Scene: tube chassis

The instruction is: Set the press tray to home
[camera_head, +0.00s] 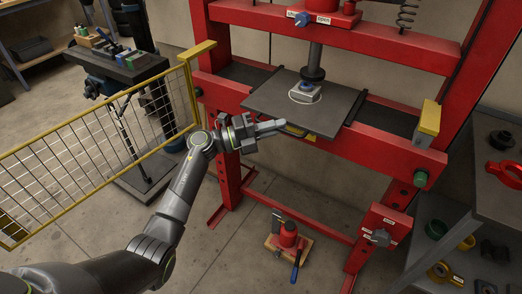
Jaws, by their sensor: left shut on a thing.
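The press tray (268,99) is a flat dark grey plate lying across the red press frame (283,140), under the ram (314,68). A light round-topped block (304,93) sits on it below the ram. A yellow piece (296,130) shows under its front edge. My left gripper (275,127) is at the tray's front left edge, beside the yellow piece. It is shut on the tray's front; its fingers hide the exact contact. My right gripper is not in view.
A yellow mesh guard (85,150) stands left of the press, close to my left arm. A yellow block (428,120) is on the frame's right. A red jack (288,235) stands on the floor below. Grey shelves (498,190) with parts are at right.

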